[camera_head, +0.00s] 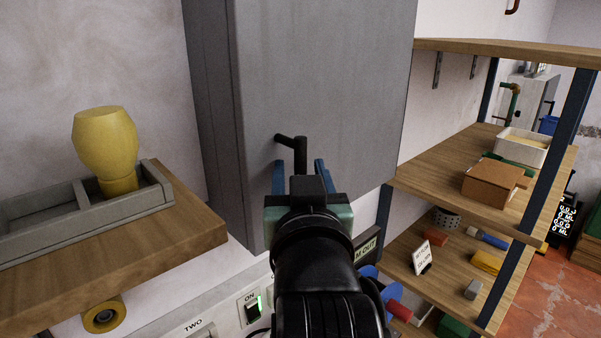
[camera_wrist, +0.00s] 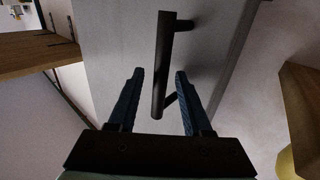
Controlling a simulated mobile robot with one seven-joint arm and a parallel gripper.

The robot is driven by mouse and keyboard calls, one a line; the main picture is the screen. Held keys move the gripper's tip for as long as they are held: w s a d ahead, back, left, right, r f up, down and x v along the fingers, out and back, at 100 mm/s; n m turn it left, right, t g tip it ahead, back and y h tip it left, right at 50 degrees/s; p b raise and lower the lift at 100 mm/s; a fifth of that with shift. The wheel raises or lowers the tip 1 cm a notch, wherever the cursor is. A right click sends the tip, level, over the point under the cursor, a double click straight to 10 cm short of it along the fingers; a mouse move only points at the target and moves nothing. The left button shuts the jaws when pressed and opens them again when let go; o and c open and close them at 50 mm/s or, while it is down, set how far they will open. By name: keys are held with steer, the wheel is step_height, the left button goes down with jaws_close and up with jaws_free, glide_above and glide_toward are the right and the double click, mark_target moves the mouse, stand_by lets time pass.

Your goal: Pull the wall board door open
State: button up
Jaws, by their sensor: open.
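The wall board (camera_head: 320,85) is a grey metal cabinet on the wall, and its door looks closed. A dark bar handle (camera_head: 300,155) stands out from the lower part of the door. In the wrist view the handle (camera_wrist: 162,70) runs up and down, and its end reaches in between the blue fingers. My gripper (camera_head: 302,172) is open at the handle, with one finger on each side. In the wrist view both fingertips of my gripper (camera_wrist: 160,72) are apart from the bar. My wrist hides the area below the handle in the head view.
A wooden shelf (camera_head: 205,238) at left holds a grey tray (camera_head: 75,222) and a yellow vase-like object (camera_head: 105,145). A shelf unit (camera_head: 440,172) with boxes stands close at right. A panel with a lit ON switch (camera_head: 252,307) sits below the cabinet.

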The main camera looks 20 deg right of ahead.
jaws_close()
stand_by(1.3)
